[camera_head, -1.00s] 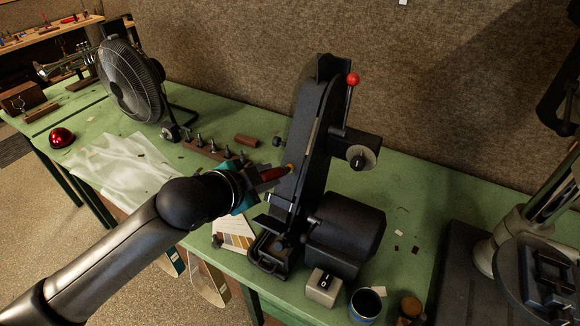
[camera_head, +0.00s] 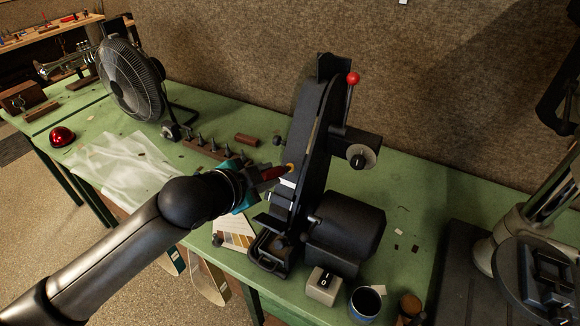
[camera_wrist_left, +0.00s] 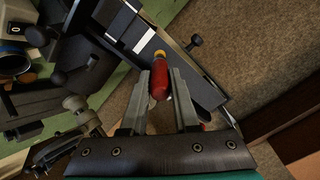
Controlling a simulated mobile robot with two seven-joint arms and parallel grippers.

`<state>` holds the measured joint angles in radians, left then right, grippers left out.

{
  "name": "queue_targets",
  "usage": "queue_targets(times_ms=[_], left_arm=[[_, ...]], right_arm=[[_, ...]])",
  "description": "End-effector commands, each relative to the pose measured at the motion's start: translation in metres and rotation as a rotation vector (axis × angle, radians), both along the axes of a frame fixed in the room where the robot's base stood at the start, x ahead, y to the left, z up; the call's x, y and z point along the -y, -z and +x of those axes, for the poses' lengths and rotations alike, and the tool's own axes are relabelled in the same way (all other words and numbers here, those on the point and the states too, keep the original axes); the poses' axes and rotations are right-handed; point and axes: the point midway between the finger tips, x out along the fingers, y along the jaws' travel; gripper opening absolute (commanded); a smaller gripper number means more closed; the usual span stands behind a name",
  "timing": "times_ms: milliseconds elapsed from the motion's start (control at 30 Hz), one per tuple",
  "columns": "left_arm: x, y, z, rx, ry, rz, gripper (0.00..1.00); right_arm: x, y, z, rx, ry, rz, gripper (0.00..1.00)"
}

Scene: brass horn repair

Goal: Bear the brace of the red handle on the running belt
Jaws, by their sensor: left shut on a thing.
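My left gripper (camera_head: 262,176) is shut on the red handle (camera_head: 272,173), seen between both fingers in the left wrist view (camera_wrist_left: 160,80). The handle's brass-coloured end (camera_head: 290,167) points at the belt of the black upright belt grinder (camera_head: 318,130). In the left wrist view this yellow end (camera_wrist_left: 160,54) is at the dark belt (camera_wrist_left: 195,78). It is at or very near the belt face; I cannot tell if it touches. My right gripper is in neither view.
The grinder's motor (camera_head: 345,228) and a small switch box (camera_head: 324,284) stand on the green bench (camera_head: 405,195). A black fan (camera_head: 130,80), a wooden block with several pegs (camera_head: 205,148) and a red dome (camera_head: 62,136) are to the left. A dark cup (camera_head: 366,303) stands in front.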

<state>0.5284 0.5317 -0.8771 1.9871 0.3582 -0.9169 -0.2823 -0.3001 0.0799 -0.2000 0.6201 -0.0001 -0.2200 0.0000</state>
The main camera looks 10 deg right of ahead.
Motion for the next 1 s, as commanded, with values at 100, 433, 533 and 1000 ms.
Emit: queue_targets(times_ms=[100,433,533,1000], left_arm=[[0.0,-0.001,0.0,0.002,0.001,-0.002,0.0],[-0.003,-0.005,-0.005,0.002,0.002,-0.003,0.0],[-0.009,-0.01,-0.013,0.002,0.002,-0.002,0.0],[-0.035,-0.036,-0.048,0.001,0.001,-0.001,0.0]], right_arm=[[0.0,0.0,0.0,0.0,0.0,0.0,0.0],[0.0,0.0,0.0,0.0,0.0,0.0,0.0],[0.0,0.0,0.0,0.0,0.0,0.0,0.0],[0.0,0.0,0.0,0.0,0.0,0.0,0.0]])
